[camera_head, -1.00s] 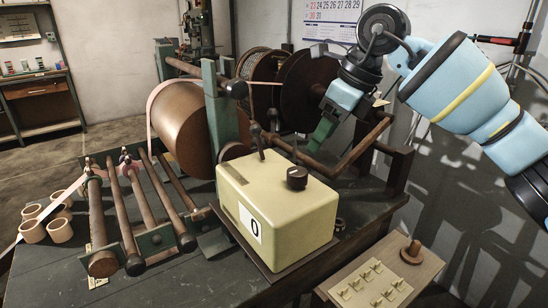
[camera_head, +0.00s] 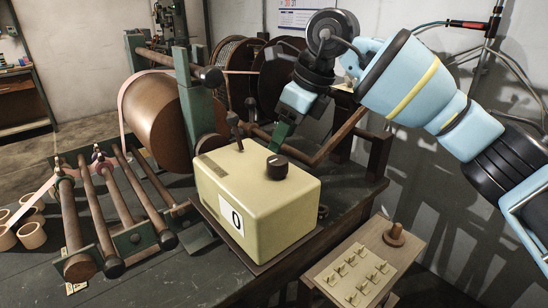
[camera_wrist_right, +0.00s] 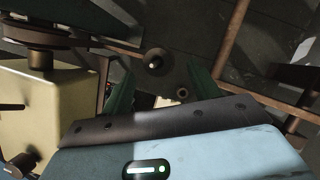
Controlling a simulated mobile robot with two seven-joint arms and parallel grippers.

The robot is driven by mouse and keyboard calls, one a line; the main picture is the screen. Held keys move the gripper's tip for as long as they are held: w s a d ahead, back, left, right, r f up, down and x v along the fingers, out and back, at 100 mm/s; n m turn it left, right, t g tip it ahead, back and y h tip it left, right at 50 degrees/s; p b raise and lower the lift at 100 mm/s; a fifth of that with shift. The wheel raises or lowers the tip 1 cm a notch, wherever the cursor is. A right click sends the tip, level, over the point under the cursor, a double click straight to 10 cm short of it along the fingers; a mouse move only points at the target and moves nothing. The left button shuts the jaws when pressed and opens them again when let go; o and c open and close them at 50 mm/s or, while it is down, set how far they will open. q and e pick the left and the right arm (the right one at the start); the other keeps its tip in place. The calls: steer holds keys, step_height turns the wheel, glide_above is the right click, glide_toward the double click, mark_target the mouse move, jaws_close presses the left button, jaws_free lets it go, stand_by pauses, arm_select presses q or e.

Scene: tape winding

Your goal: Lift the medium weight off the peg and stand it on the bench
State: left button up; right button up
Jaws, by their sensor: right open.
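My right gripper (camera_head: 281,136) reaches down behind the cream box with the black knob. Its green fingers are open, and they also show in the right wrist view (camera_wrist_right: 157,66). Between and below them is a dark round piece with a pale centre (camera_wrist_right: 154,62), which looks like a peg end with a weight around it. I see a gap between it and both fingers. I cannot tell the weight's size. A small dark ring (camera_wrist_right: 182,93) lies close to the right finger. A similar dark ring (camera_head: 323,211) shows beside the box in the head view. My left gripper is out of view.
The cream box (camera_head: 265,205) stands on the dark bench (camera_head: 150,285), close to my gripper. A wooden board (camera_head: 350,295) with brass hooks and a brown knob (camera_head: 395,235) is at the lower right. Rollers and a large drum (camera_head: 160,120) fill the left. Brown bars (camera_wrist_right: 232,50) run right of the fingers.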

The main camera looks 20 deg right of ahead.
steer(key=x, duration=0.4)
steer(key=shift+s+a, duration=0.1)
steer(key=shift+a, duration=0.05)
steer(key=shift+r, duration=0.1)
